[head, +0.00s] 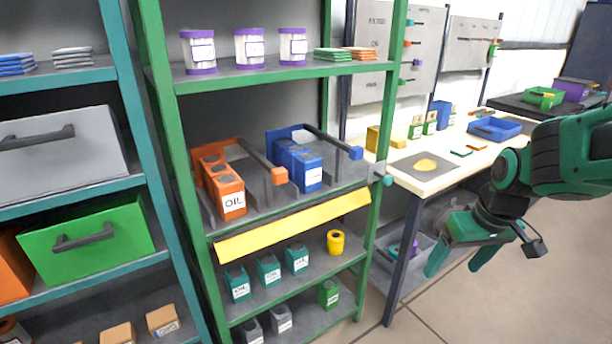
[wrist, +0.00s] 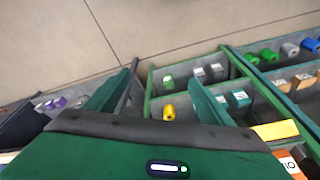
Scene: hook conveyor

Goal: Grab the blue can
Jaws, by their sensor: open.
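Blue oil cans (head: 307,174) with white labels stand in a row in the right lane of the green rack's middle shelf, in the head view. A dark bar with a blue end block (head: 356,153) runs along their right side. My gripper (head: 455,266) is open and empty, pointing down, to the right of the rack and in front of the workbench, well apart from the cans. In the wrist view my open fingers (wrist: 160,82) point toward the floor and the rack's lower shelves. I cannot make out this row of blue cans there.
Orange oil cans (head: 228,192) fill the lane to the left. A yellow strip (head: 295,223) edges the shelf front. Teal cans (head: 268,270) and a yellow can (head: 335,241) stand below. The workbench (head: 450,176) is right of the rack; open floor lies in front.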

